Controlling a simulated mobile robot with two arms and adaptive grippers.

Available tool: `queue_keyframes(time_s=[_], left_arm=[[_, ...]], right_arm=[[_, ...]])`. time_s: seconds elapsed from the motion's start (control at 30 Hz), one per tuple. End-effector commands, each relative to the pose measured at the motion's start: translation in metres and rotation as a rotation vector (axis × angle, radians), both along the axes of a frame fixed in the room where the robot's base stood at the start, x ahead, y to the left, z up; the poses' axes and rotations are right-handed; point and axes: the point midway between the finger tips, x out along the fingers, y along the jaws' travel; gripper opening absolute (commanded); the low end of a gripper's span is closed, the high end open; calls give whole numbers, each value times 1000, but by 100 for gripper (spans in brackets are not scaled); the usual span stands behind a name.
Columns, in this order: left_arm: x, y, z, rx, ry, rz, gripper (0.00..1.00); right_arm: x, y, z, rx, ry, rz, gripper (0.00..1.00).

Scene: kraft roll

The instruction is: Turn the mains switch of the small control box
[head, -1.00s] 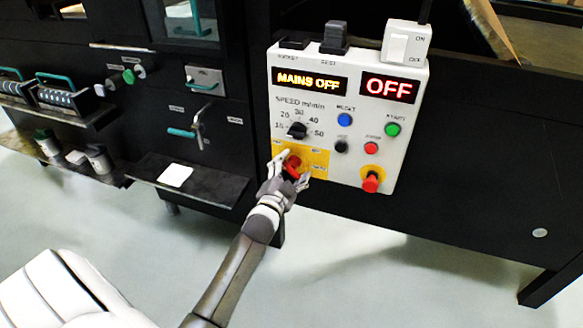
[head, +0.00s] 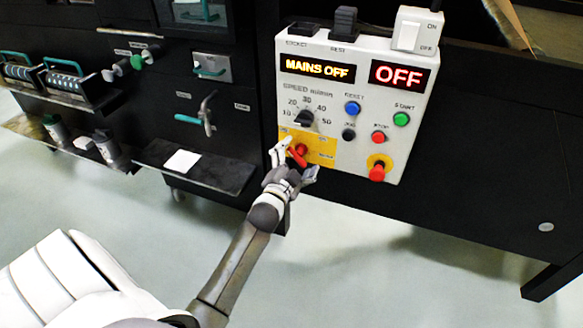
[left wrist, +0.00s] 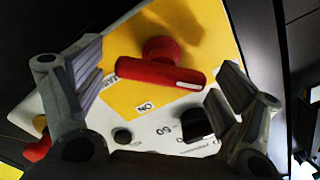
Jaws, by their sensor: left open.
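The small control box (head: 350,100) is pale grey, and its displays read "MAINS OFF" (head: 318,68) and "OFF" (head: 399,75). Its mains switch (head: 299,151) is a red bar handle on a yellow plate (head: 322,146) at the lower left, partly hidden by my fingers in the head view. In the left wrist view the red handle (left wrist: 160,74) lies between the two fingers, with a visible gap on each side. My left gripper (head: 296,164) is open around the handle; it also shows in the left wrist view (left wrist: 160,68). My right gripper is not in view.
A black speed knob (head: 305,118) sits just above the switch. A red emergency button (head: 377,171) on yellow is to its right, with blue, black, red and green buttons above. A dark shelf with a white card (head: 182,162) juts out at left.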

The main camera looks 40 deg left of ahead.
Motion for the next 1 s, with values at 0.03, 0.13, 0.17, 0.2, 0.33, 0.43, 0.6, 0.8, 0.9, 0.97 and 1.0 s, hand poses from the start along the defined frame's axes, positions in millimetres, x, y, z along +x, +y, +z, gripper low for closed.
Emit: queue_keyframes(time_s=[0.03,0.13,0.17,0.2,0.33,0.43,0.6,0.8,0.9,0.97,1.0], left_arm=[[-6,-1,-2,-1,3,0,89],[-20,-5,-2,-2,3,1,89],[-25,-6,-2,-2,3,1,89],[-32,-8,-2,-2,4,0,89],[-58,-14,-2,-3,4,1,89],[-75,-18,-2,-3,3,1,89],[-99,-23,-2,-3,4,1,89],[-111,-27,-1,-1,2,1,89],[-113,-27,-1,-1,1,1,89],[-113,-27,-1,-1,1,1,89],[-113,-27,-1,-1,1,1,89]], right_arm=[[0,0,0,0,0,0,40],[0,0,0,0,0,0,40],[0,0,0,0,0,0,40],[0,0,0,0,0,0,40],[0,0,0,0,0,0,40],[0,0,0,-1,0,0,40],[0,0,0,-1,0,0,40],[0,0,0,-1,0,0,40],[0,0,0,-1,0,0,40],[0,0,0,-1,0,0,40],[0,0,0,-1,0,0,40]])
